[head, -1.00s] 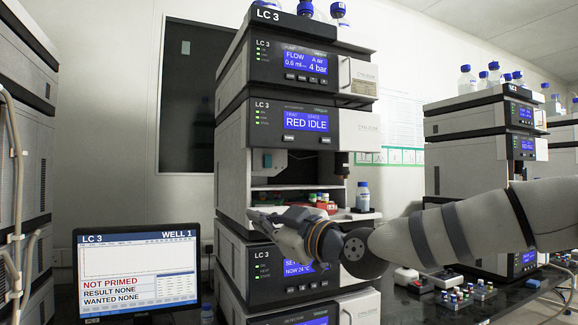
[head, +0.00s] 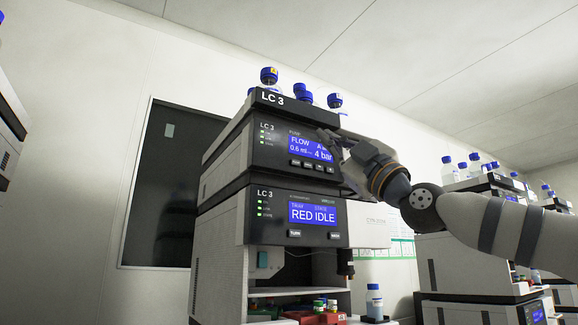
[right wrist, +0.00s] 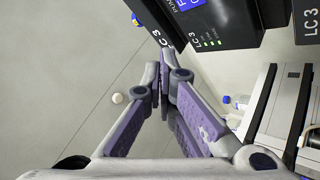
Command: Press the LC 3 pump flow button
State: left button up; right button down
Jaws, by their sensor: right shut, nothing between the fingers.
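The LC 3 pump module is the top unit of the stack, with a blue display (head: 311,148) reading FLOW 0.6 ml and 4 bar. A row of small dark buttons (head: 308,165) sits below the display; their labels are too small to read. My right gripper (head: 328,137) is shut and empty at the right end of the pump front, covering part of the display's upper right. In the right wrist view its closed fingertips (right wrist: 164,72) point toward the pump's dark front (right wrist: 170,20). Contact cannot be told. My left gripper is not in view.
Below the pump is the autosampler with a RED IDLE display (head: 313,213). Blue-capped bottles (head: 303,92) stand on top of the stack. A second stack (head: 470,250) stands at the right. A dark door (head: 180,180) is behind on the left.

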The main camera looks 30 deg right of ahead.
aim_at(302, 158)
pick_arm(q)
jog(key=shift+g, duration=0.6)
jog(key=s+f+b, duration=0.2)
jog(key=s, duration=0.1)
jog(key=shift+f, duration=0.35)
pick_arm(e)
jog(key=w, duration=0.9)
jog(key=shift+a+f, duration=0.1)
jog(key=shift+a, duration=0.3)
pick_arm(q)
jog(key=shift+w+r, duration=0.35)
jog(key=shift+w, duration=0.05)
pick_arm(e)
jog(key=shift+w, duration=0.45)
